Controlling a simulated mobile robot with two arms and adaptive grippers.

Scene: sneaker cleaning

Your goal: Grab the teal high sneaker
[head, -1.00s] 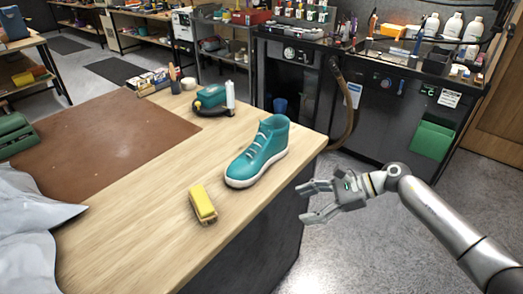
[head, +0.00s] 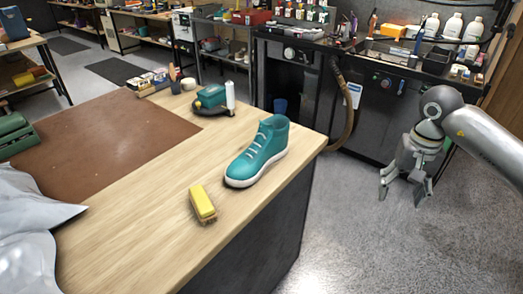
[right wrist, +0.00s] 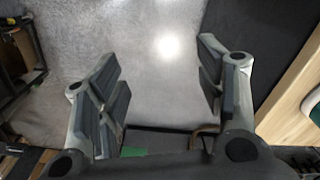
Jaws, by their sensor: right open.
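The teal high sneaker (head: 259,155) stands upright on the wooden workbench (head: 150,200), near its right edge, with white laces and a white sole. My right gripper (head: 402,200) is open and empty, pointing down over the floor well to the right of the bench and the sneaker. In the right wrist view its two fingers (right wrist: 160,95) are spread apart with only grey floor between them. A bit of teal at the right edge of the right wrist view (right wrist: 311,103) is probably part of the sneaker. My left gripper does not show.
A yellow brush (head: 202,204) lies on the bench in front of the sneaker. A teal device (head: 211,96) and a white bottle (head: 230,95) stand behind it. A brown mat (head: 100,140) and grey cloth (head: 30,220) lie left. A dark counter (head: 380,110) stands behind my right arm.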

